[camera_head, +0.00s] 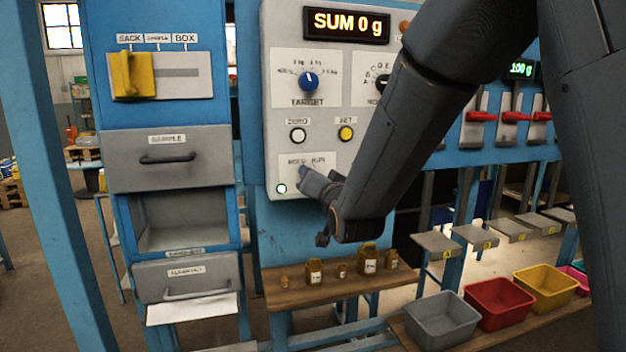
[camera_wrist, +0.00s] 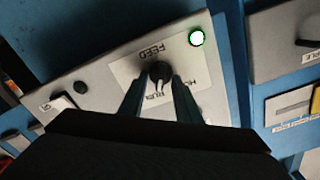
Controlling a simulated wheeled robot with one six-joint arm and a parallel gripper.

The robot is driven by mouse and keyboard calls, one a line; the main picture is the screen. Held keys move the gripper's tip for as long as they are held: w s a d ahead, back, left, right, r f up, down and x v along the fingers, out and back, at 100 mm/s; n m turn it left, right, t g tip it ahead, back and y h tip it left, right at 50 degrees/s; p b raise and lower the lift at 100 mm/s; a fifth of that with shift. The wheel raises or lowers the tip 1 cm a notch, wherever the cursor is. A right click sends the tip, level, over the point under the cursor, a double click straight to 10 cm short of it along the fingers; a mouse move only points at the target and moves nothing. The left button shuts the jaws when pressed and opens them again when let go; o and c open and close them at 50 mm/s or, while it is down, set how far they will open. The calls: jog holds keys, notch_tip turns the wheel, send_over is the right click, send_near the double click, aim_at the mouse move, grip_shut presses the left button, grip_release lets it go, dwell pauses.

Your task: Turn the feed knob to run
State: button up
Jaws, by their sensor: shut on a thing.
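The feed knob (camera_wrist: 159,71) is a small dark round knob on a white plate marked FEED, HOLD and RUN in the wrist view. A pale mark on it appears to point toward the RUN side, but its exact angle is hard to tell. My gripper (camera_wrist: 159,84) has one finger on each side of the knob and is shut on it. In the head view my gripper (camera_head: 312,181) reaches the HOLD/RUN plate (camera_head: 290,163) at the bottom of the grey panel, largely hiding the knob. A whitish-green lamp (camera_head: 281,188) is lit at the plate's lower left.
Above are the white ZERO button (camera_head: 298,135), yellow SET button (camera_head: 346,133), blue TARGET knob (camera_head: 308,82) and a display (camera_head: 346,24) reading SUM 0 g. Drawers (camera_head: 168,158) stand left; coloured bins (camera_head: 500,303) lower right.

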jog(key=o, duration=1.1)
jog(key=shift+c, duration=0.2)
jog(key=shift+s, duration=0.1)
jog(key=b+v, duration=0.1)
jog(key=v, duration=0.6)
jog(key=shift+s+b, duration=0.35)
jog(key=shift+b, duration=0.05)
jog(key=shift+d, duration=0.15)
